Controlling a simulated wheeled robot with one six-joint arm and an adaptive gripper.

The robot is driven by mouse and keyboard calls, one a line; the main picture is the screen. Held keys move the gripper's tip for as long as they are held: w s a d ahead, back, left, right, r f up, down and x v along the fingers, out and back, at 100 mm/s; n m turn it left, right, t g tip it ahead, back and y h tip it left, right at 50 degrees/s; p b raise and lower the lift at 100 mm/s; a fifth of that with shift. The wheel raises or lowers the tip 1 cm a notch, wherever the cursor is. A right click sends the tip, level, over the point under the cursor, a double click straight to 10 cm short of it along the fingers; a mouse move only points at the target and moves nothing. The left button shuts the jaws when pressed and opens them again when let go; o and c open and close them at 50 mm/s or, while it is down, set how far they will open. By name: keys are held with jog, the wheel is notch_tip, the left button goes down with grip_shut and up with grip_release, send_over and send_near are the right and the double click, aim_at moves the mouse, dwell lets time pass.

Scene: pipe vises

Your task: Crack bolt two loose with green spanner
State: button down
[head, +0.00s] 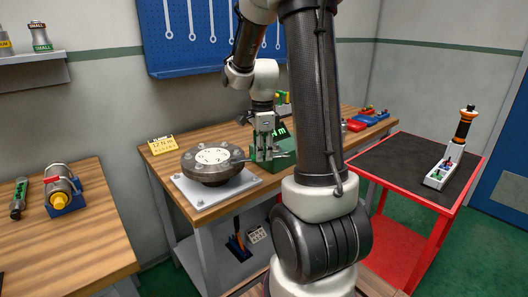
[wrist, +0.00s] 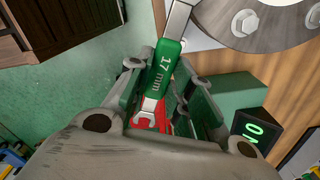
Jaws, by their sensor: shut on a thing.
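My gripper (head: 264,155) is shut on the green spanner, next to the round flange (head: 205,172) on its pale base plate. In the wrist view my gripper (wrist: 165,100) holds the spanner by its green "17 mm" handle (wrist: 163,68). One open end points back between the fingers; the steel shank runs up out of the picture, so its working end is hidden there. In the head view the shank (head: 241,159) reaches left to the flange's rim. Bolt heads (wrist: 246,21) show on the flange in the wrist view. I cannot tell which is bolt two, nor whether the spanner sits on one.
A green box with a lit display (head: 284,146) stands close beside my gripper. A yellow card (head: 162,144) stands behind the flange. A red cart (head: 400,165) with a black top is at right, another wooden bench (head: 95,225) at left. A blue tool board (head: 190,50) hangs behind.

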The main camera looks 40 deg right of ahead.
jog(key=shift+w+a, duration=0.3)
jog(key=shift+a, duration=0.35)
jog(key=shift+w+a, duration=0.25)
jog(key=shift+a, duration=0.35)
dwell(0.7)
jog(key=shift+w, duration=0.1)
jog(key=shift+w+d+n, duration=0.15)
jog(key=shift+w+n, duration=0.2)
jog(key=shift+n, duration=0.25)
jog(key=shift+w+d+n, duration=0.15)
jog(key=shift+w+n, duration=0.3)
jog(key=shift+n, duration=0.15)
jog(key=shift+w+n, duration=0.5)
jog(key=shift+n, duration=0.1)
